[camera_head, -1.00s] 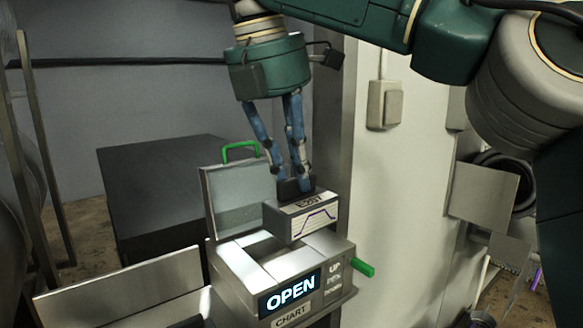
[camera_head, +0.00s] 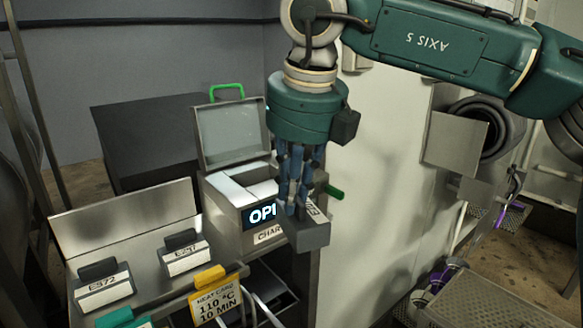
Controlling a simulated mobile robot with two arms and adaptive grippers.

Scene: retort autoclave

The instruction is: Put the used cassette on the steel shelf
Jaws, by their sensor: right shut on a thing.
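The used cassette (camera_head: 308,238), a grey box with a white label, hangs from my right gripper (camera_head: 293,205). The blue fingers are shut on its top, and it is tilted in view, in front of the chart recorder (camera_head: 232,206). The recorder's lid is up, its display partly reads OPEN, and its bay looks empty. A steel shelf (camera_head: 150,262) with an upright back plate is at lower left. It bears two cassettes with black grips, one marked E372 (camera_head: 103,286) and one with a less clear label (camera_head: 185,252). My left gripper is out of view.
A yellow heat card (camera_head: 212,296) reading 110 °C 10 MIN stands at the shelf's front, with a teal item (camera_head: 120,319) left of it. A dark open compartment (camera_head: 270,290) lies below the recorder. A black box (camera_head: 150,140) stands behind. A steel grating (camera_head: 510,295) is at lower right.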

